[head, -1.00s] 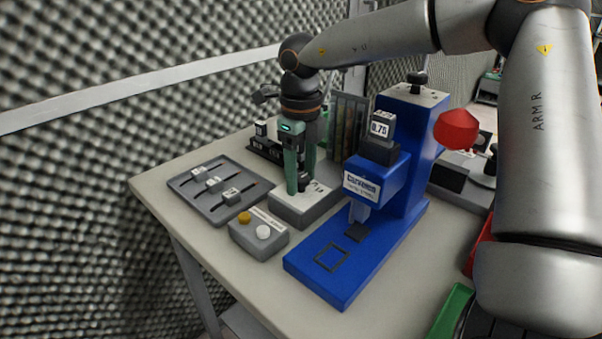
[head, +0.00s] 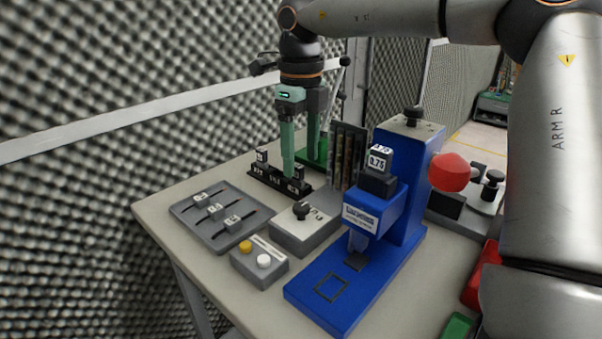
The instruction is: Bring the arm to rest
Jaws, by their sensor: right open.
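My right arm (head: 400,20) comes in from the right and reaches across the top of the view. Its right gripper (head: 301,165) points down with its two green fingers apart and nothing visible between them. The fingertips hang in front of or above the black block rack (head: 268,181) at the back of the table; the exact gap cannot be told. The grey box with a black knob (head: 306,232) stands nearer, clear of the fingers. My left gripper is not in view.
A blue press (head: 405,150) with a red knob (head: 449,172) stands right of the gripper. A grey tray of labelled tools (head: 190,212), a button box (head: 243,262) and an upright slotted rack (head: 346,150) share the table (head: 160,200). A foam wall (head: 90,70) rises at left.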

